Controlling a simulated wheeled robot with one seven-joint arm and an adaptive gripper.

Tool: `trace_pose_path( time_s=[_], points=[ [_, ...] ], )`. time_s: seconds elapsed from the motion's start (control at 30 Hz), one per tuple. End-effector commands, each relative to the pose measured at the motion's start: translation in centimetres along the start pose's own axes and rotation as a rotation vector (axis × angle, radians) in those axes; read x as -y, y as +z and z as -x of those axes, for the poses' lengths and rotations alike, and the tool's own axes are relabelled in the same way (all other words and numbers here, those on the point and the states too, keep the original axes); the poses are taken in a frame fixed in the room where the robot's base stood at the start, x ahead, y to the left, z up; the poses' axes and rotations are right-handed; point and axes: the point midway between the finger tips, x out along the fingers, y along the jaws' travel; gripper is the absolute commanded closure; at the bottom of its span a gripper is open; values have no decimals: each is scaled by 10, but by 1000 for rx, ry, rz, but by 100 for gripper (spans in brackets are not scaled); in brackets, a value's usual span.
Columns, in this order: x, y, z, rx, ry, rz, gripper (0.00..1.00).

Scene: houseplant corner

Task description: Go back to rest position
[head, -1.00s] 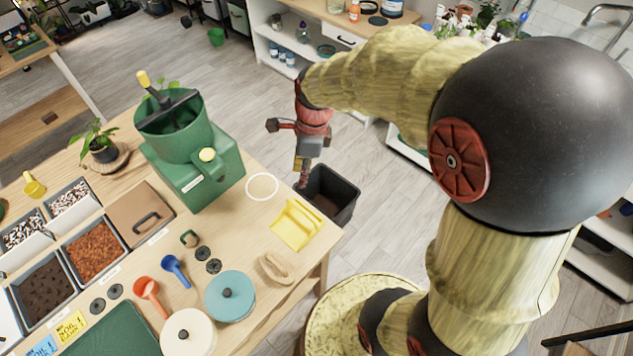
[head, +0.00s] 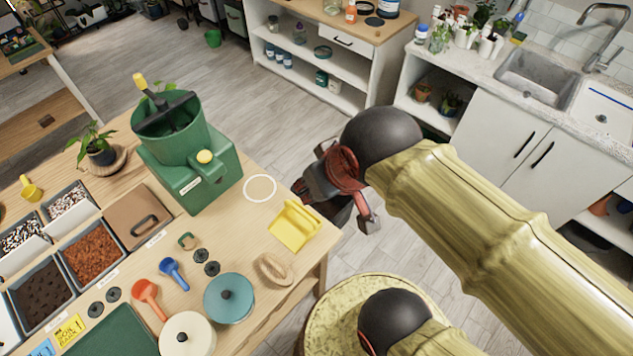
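My gripper (head: 305,190) is near the right edge of the potting table (head: 232,268), at the end of my bamboo-like arm.
A green mixer machine (head: 190,165), a yellow dustpan-like scoop (head: 294,226), a teal lidded pot (head: 229,299), a cream lidded pot (head: 188,335) and several soil bins (head: 92,252) occupy the table. A sink counter (head: 500,80) stands at the back right.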

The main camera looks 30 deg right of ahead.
Motion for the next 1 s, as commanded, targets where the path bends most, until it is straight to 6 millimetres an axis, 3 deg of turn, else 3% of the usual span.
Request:
trace_pose_path(
  time_s=[0.27,0.57,1.0],
  points=[
    [0,3,-6,1,0,-4,72],
    [0,23,-44,1,0,-5,72],
    [0,23,-44,1,0,-5,72]
  ],
)
